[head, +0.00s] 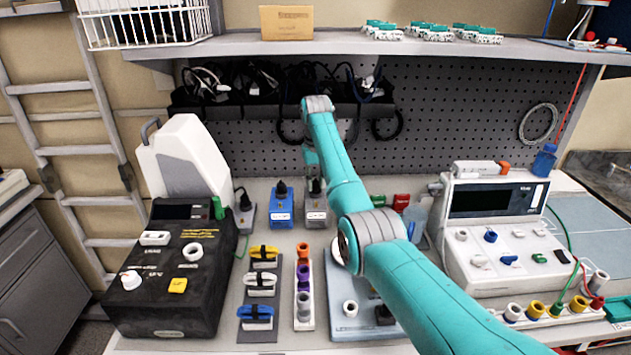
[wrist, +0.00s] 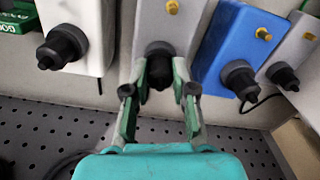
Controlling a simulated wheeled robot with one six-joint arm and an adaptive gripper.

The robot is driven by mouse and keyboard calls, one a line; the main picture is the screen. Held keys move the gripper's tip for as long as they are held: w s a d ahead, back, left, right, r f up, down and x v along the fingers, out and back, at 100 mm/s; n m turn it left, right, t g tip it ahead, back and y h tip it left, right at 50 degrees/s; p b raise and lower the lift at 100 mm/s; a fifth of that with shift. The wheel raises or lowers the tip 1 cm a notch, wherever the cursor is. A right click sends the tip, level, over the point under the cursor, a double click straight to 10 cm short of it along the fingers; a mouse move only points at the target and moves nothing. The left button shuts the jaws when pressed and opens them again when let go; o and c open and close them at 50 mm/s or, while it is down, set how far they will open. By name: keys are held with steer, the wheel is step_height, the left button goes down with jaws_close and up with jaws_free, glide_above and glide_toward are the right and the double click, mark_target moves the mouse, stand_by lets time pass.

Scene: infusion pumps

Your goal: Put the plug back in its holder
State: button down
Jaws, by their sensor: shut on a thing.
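In the wrist view, my gripper (wrist: 160,78) has its two fingers on either side of a black plug (wrist: 160,57) and is shut on it. The plug lies against the lower part of a grey holder (wrist: 172,22). Whether it is fully seated is hard to tell, as the fingers hide its sides. In the head view, the same grey holder (head: 316,207) stands to the right of the blue holder (head: 281,210), and my arm hides most of the gripper there.
Other black plugs sit at the blue holder (wrist: 236,35), a white holder (wrist: 85,20) and another grey holder (wrist: 300,50). A pegboard (head: 450,110) with hanging cables stands behind. A black pump (head: 172,265) and a white pump (head: 500,225) flank my arm.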

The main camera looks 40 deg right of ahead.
steer(key=shift+c, duration=1.9)
jaws_free()
